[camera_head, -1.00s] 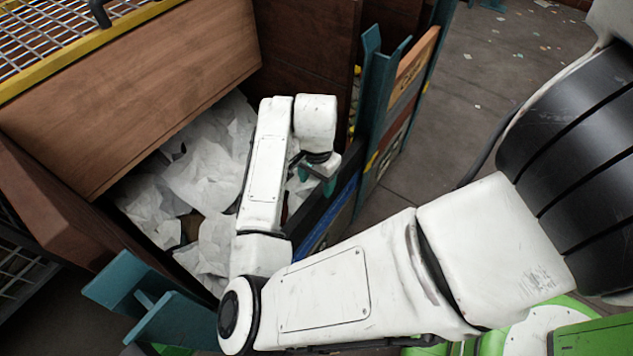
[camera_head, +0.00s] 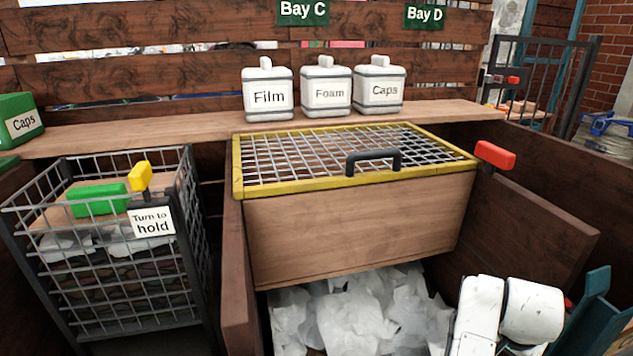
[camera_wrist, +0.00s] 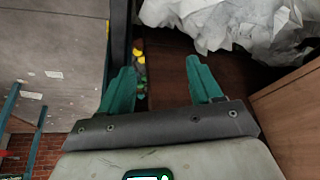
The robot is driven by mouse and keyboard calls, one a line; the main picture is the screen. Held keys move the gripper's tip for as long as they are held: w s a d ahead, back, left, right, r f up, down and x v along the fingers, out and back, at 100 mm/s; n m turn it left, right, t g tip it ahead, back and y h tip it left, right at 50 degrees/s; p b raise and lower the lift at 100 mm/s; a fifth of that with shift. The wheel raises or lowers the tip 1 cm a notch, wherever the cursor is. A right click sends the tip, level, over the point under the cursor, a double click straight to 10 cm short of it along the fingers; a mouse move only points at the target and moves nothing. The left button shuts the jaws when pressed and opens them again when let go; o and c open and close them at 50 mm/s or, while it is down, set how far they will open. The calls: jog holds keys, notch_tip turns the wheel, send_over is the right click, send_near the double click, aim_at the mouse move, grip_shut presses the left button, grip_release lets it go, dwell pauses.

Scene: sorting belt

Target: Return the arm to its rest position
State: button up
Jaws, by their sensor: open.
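My gripper (camera_wrist: 163,84) shows in the wrist view with its two teal fingers spread apart and nothing between them. Dark brown boards and a few small yellow things lie beyond the fingers.
A yellow-framed mesh lid (camera_head: 330,160) with a black handle tops the wooden box. White Film (camera_head: 268,95), Foam (camera_head: 326,92) and Caps (camera_head: 379,90) canisters stand on the shelf. A wire cage (camera_head: 120,260) is at left.

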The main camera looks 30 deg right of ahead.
jog(key=s+a+f+n+y, duration=0.1)
jog(key=s+a+f+n, duration=0.3)
jog(key=a, duration=0.4)
jog(key=s+a+f+n+y, duration=0.1)
jog(key=a+f+n+y, duration=0.15)
jog(key=a+n, duration=0.55)
jog(key=s+a+f+n+y, duration=0.1)
jog(key=s+a+f+n, duration=0.3)
jog(key=a, duration=0.5)
notch_tip(320, 180, up, 15)
jog(key=w+p, duration=0.1)
jog(key=p, duration=1.5)
jog(key=shift+w+r, duration=0.15)
